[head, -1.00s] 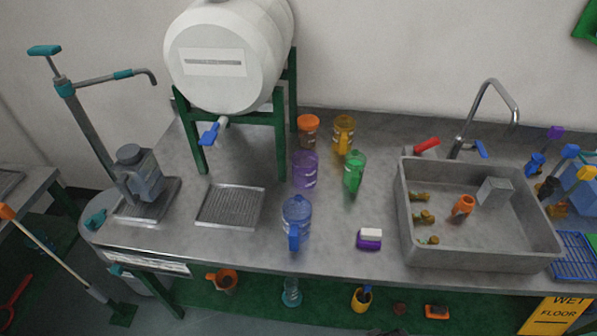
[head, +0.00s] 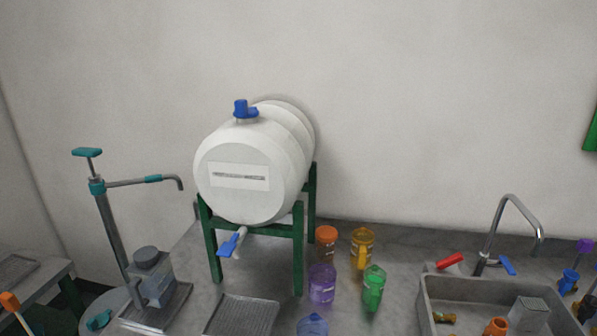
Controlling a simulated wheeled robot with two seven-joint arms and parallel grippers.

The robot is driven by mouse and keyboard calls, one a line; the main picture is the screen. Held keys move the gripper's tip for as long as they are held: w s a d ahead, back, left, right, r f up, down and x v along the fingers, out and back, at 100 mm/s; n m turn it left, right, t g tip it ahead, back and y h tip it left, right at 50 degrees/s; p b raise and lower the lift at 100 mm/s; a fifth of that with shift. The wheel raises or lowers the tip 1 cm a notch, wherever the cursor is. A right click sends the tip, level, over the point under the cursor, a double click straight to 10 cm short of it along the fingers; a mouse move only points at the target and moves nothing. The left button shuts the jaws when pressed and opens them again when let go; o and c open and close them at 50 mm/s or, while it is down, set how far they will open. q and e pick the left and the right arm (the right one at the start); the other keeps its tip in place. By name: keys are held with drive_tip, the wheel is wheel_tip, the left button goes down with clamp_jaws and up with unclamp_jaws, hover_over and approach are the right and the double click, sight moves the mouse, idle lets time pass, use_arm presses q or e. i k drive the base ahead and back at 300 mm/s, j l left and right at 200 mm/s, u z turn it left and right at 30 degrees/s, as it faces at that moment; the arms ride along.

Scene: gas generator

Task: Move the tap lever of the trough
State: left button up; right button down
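The grey trough (head: 428,306) stands at the lower right of the head view, its front cut off by the bottom edge. A curved metal tap (head: 512,203) rises behind it. A blue tap lever (head: 508,265) sticks out to the right of the tap's base. A red handle-like piece (head: 450,260) lies left of the tap, at the trough's back edge; I cannot tell whether it is attached. Neither of my grippers is in view.
A white barrel (head: 250,170) with a blue tap (head: 231,243) sits on a green stand (head: 297,250). Orange (head: 326,240), yellow (head: 362,248), purple (head: 322,283) and green (head: 374,289) containers stand between barrel and trough. A hand pump (head: 113,235) is at left.

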sight(507, 266)
drive_tip(key=z, duration=1.4)
